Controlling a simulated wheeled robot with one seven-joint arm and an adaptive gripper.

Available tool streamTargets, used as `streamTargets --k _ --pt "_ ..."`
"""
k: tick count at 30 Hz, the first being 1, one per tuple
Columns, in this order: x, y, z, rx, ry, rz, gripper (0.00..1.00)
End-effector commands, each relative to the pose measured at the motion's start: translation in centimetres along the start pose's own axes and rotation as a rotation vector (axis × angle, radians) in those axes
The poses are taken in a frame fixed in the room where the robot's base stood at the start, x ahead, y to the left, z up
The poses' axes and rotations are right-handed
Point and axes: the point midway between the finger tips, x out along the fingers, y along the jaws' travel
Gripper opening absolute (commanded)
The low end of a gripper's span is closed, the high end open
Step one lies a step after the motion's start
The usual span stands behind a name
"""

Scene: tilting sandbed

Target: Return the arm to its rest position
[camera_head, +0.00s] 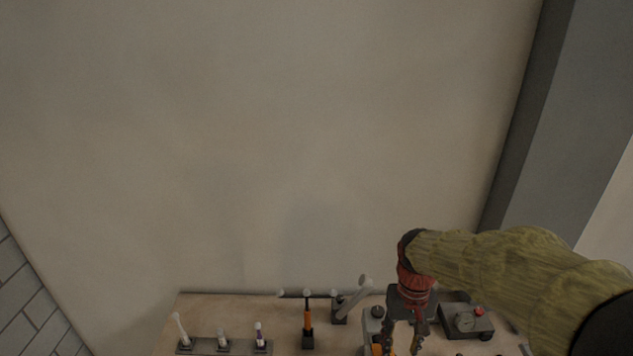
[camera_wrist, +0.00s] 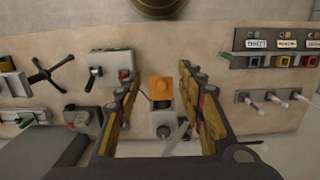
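My gripper (camera_head: 402,342) hangs at the end of my arm at the lower right of the head view, over the right part of a panel. In the wrist view my gripper (camera_wrist: 160,108) shows its two fingers spread wide apart, with nothing between the pads. Beyond the gap lies a grey control box with an orange top part (camera_wrist: 161,89), apart from the fingers as far as I can tell. The rest position itself is not marked in either view.
The tan panel (camera_head: 190,308) carries white-tipped levers (camera_head: 181,328), an orange-handled lever (camera_head: 307,318), a large grey lever (camera_head: 352,299) and a gauge box with a red button (camera_head: 466,321). A bare wall (camera_head: 250,130) rises behind. A grey pillar (camera_head: 560,120) stands at the right.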

Motion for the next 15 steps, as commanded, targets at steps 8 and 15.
streamTargets --k 8,15 --pt "0.7 0.0 6.5 0.000 0.201 0.000 0.39" --pt "2.3 0.0 11.5 0.000 0.375 0.000 0.39"
